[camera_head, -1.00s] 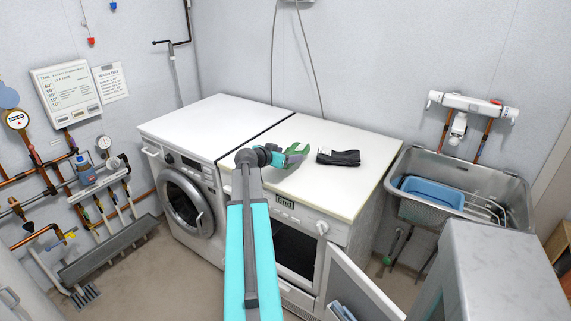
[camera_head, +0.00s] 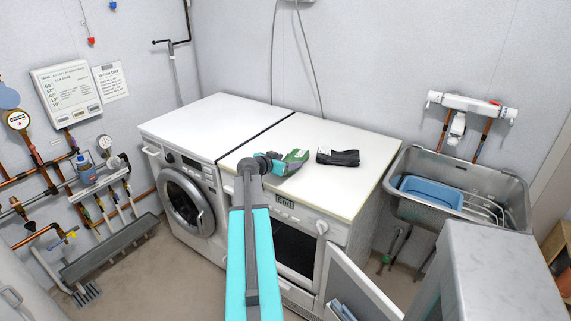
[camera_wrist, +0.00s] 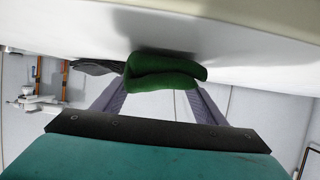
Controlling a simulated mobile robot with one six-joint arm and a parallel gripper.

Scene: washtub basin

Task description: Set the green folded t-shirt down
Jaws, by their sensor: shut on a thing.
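The green folded t-shirt (camera_head: 296,156) is at my gripper (camera_head: 287,166), over the white top of the right-hand machine (camera_head: 340,180) in the head view. In the wrist view the green t-shirt (camera_wrist: 165,72) sits between the two fingers of my gripper (camera_wrist: 160,90), which are shut on it. The white surface shows close along the shirt, with a dark shadow beside it. I cannot tell whether the shirt touches the surface.
A black folded cloth (camera_head: 338,157) lies on the same top, just right of the green shirt. The left washer's top (camera_head: 215,120) is bare. A metal sink (camera_head: 480,180) with a blue basin (camera_head: 430,192) stands right.

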